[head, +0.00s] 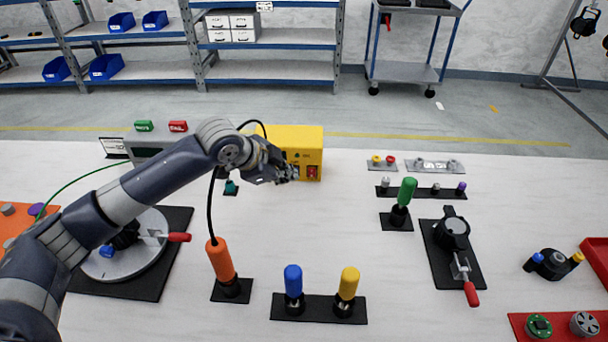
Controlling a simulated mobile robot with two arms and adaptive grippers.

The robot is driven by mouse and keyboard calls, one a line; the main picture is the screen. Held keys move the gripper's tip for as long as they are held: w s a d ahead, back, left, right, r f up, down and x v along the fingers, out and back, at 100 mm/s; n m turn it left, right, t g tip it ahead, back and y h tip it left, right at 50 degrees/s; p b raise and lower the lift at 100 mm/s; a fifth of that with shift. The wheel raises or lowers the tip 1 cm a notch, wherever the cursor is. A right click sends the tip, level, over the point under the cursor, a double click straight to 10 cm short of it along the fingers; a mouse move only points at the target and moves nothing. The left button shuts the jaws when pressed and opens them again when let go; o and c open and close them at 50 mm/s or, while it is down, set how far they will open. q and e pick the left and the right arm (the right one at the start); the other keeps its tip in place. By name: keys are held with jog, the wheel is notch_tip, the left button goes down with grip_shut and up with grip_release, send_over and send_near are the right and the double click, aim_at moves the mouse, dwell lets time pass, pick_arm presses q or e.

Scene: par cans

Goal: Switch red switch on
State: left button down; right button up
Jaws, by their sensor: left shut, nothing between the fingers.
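A yellow box (306,140) stands near the back edge of the white table. A small red switch (312,172) sits low on its front face. My left gripper (291,174) is shut and empty at the front of the box, just left of the red switch. I cannot tell whether the fingertips touch it, or which way the switch is set. My left arm covers part of the box's left side. My right gripper is not in the head view.
An orange handle (219,260) with a black cable stands in front of the box. Blue (293,281) and yellow (348,283) handles stand nearer. A green handle (407,191) is to the right. The tabletop directly before the box is clear.

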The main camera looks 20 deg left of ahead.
aim_at(309, 171)
pick_arm(q)
jog(key=x, duration=1)
jog(key=shift+w+d+f, duration=0.1)
jog(key=shift+d+f, duration=0.05)
jog(key=shift+w+a+r+p, duration=0.15)
jog(key=shift+w+r+p, duration=0.05)
jog(key=shift+w, duration=0.3)
jog(key=shift+w+a+r+p, duration=0.15)
jog(key=shift+w, duration=0.4)
jog(key=shift+w+a, duration=0.2)
jog(key=shift+w, duration=0.65)
jog(key=shift+w+r+p, duration=0.4)
jog(key=shift+r+p, duration=0.1)
jog(key=shift+p, duration=0.2)
jog(key=shift+w+a+f, duration=0.15)
jog(key=shift+w+f, duration=0.05)
jog(key=shift+f, duration=0.1)
jog(key=shift+s+r, duration=0.1)
jog(key=shift+r, duration=0.1)
